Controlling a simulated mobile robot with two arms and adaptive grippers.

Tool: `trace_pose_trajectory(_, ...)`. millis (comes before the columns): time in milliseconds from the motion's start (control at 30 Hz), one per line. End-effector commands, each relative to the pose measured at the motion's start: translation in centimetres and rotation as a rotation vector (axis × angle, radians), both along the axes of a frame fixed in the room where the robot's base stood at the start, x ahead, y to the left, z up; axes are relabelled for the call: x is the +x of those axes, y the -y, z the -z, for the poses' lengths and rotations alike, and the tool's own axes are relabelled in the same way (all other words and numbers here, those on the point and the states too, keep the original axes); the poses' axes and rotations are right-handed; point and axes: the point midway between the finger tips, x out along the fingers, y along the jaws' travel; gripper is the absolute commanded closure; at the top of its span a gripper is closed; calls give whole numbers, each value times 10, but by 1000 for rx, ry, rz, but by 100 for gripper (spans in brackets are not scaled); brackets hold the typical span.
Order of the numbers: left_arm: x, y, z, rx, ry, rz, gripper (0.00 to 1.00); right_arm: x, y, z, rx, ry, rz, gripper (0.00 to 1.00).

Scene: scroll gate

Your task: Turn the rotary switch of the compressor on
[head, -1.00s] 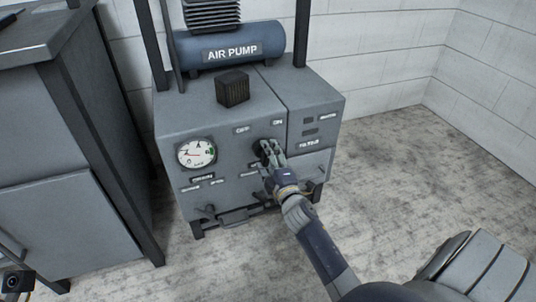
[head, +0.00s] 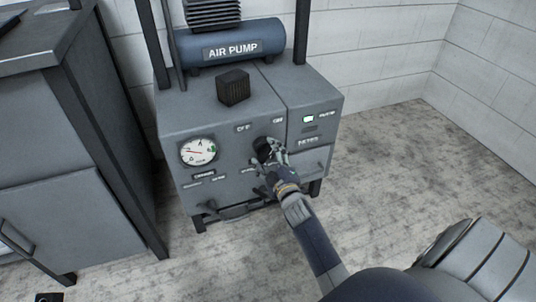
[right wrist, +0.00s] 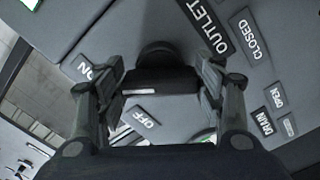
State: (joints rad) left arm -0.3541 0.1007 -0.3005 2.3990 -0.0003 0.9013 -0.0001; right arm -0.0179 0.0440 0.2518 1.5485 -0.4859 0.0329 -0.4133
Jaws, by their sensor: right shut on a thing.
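The compressor (head: 220,150) is a grey cabinet with a blue "AIR PUMP" tank (head: 235,44) on top. Its dark rotary switch (head: 264,146) is on the front panel below the OFF and ON labels. My right gripper (head: 270,153) is shut on the switch and partly hides it in the head view. The right wrist view shows the dark knob (right wrist: 160,80) between the two fingers, with an ON label on the left and an OFF label below. An indicator (head: 308,119) on the right panel is lit whitish-green. My left gripper is not in view.
A round gauge (head: 198,152) sits on the panel's left. Small valve handles and a bar are low on the front. A grey cabinet (head: 70,215) stands to the left. The floor (head: 400,180) to the right is clear.

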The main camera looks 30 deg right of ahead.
Motion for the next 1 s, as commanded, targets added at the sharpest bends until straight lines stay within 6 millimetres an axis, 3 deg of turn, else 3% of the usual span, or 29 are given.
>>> trace_pose_trajectory(233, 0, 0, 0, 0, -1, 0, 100, 0, 0, 0, 7, 2, 0, 61)
trace_pose_trajectory(267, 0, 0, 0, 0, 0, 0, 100, 0, 0, 0, 7, 2, 0, 35)
trace_pose_trajectory(333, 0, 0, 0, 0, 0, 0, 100, 0, 0, 0, 7, 2, 0, 19)
trace_pose_trajectory(367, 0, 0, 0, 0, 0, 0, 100, 0, 0, 0, 6, 1, 0, 18)
trace_pose_trajectory(767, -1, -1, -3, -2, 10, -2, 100, -2, -1, 0, 3, 1, 0, 18)
trace_pose_trajectory(1000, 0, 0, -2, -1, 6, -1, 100, -31, -8, 1, 2, -2, 0, 18)
